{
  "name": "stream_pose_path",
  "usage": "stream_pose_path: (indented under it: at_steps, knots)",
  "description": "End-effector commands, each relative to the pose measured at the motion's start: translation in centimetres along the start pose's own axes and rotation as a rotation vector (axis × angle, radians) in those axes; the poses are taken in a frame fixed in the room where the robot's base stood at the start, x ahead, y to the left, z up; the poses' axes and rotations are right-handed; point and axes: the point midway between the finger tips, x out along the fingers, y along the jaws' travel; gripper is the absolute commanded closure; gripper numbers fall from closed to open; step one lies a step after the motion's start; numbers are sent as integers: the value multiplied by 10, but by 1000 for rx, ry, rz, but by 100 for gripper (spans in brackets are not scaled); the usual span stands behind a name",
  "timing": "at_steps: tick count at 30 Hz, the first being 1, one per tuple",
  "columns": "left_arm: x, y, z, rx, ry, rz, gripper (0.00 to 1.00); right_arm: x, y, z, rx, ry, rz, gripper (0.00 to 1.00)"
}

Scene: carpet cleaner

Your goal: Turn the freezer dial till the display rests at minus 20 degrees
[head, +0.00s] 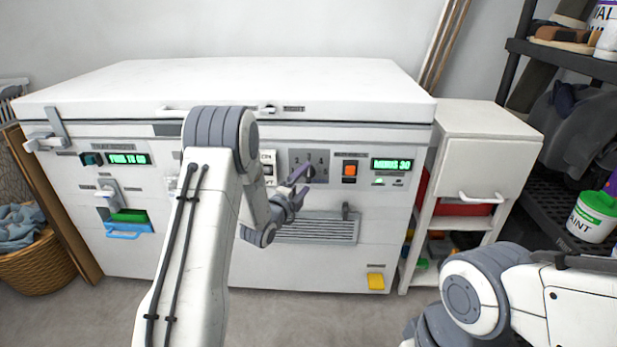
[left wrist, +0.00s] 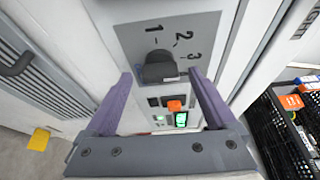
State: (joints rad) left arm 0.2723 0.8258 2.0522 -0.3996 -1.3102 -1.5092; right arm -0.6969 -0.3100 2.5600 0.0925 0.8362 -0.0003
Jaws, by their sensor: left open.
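The white chest freezer (head: 250,83) stands against the wall. Its green display (head: 391,164) reads MINUS 30. The numbered dial plate (head: 322,155) is left of the display, with the dial largely hidden behind my left gripper (head: 299,182) in the head view. In the left wrist view the dark dial knob (left wrist: 160,68) lies between the purple fingertips of my open left gripper (left wrist: 160,74), with gaps showing on both sides. The numbers 1, 2 and 3 show on the plate. My right arm is at the lower right; its gripper is not in view.
An orange switch (head: 349,170) sits between dial plate and display. A vent grille (head: 318,229) is below the dial. A white cabinet (head: 484,135) stands right of the freezer, a black shelf rack (head: 560,56) farther right. A basket (head: 34,262) is at the left.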

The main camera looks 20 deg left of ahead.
Motion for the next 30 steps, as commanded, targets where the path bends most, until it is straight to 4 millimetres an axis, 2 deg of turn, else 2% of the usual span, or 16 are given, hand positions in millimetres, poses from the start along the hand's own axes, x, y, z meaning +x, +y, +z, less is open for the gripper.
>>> stream_pose_path:
  at_steps: [24, 30]
  knots:
    - [-66, 0, 0, -1, -2, 0, 10, 11, 1, 1, 0, 0, 0, 100]
    - [-75, 0, 0, -1, -1, 0, 10, 12, 1, 1, 0, 0, 0, 100]
